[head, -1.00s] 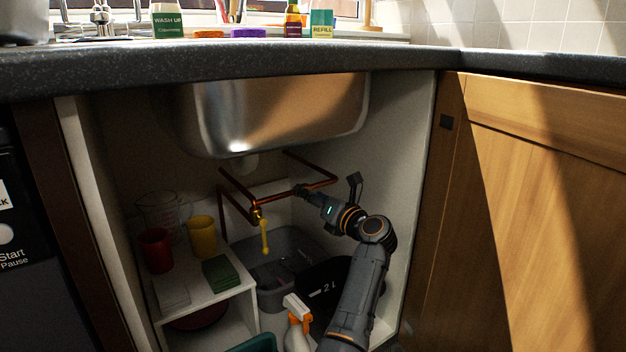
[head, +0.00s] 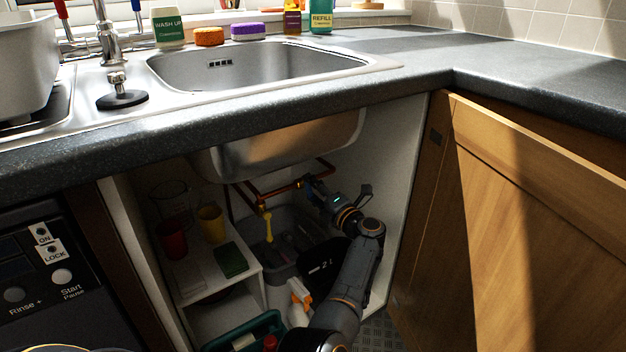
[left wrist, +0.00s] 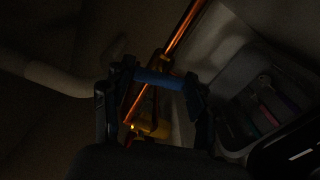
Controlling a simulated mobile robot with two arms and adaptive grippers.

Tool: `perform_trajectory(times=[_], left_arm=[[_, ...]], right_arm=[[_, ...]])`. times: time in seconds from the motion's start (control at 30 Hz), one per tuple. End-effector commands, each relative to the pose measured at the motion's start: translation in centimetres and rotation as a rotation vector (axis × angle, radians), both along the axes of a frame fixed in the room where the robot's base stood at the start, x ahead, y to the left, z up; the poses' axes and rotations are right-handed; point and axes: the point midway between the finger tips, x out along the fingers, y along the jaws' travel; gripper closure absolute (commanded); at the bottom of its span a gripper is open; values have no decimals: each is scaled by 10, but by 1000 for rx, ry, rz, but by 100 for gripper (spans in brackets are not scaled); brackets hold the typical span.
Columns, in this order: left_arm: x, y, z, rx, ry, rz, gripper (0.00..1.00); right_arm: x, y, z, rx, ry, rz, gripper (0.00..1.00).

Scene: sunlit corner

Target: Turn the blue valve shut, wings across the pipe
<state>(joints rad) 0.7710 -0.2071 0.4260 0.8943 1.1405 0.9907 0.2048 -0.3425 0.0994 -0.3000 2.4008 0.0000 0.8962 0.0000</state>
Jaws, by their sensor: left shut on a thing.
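The blue valve (left wrist: 160,79) shows in the left wrist view as a dark blue bar on the copper pipe (left wrist: 180,38). Its wings lie roughly across the pipe. My left gripper (left wrist: 154,88) is shut on the valve, a dark finger at each end of the bar. In the head view my left gripper (head: 309,182) reaches the copper pipe (head: 283,188) under the sink; the valve is hidden there behind the fingers. A yellow lever (head: 268,227) hangs from the same pipework. My right gripper is not in view.
The sink bowl (head: 285,143) hangs close above the pipe. A shelf (head: 205,283) with a red cup (head: 172,240), a yellow cup (head: 212,224) and a green sponge (head: 231,261) stands left. A spray bottle (head: 299,303) stands below. The cabinet door (head: 530,220) is open at right.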

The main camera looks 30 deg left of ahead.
Motion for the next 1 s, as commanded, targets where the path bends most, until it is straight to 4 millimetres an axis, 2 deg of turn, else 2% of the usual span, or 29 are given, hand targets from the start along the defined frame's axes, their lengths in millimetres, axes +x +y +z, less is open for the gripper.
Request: perform_trajectory(times=[0.33, 0.97, 1.0], left_arm=[[1, -1, 0, 68, 169, -3, 74], [1, -1, -2, 89, 215, -3, 74], [1, -1, -2, 89, 215, -3, 40]], right_arm=[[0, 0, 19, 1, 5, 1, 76], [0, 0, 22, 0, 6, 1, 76], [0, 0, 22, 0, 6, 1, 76]])
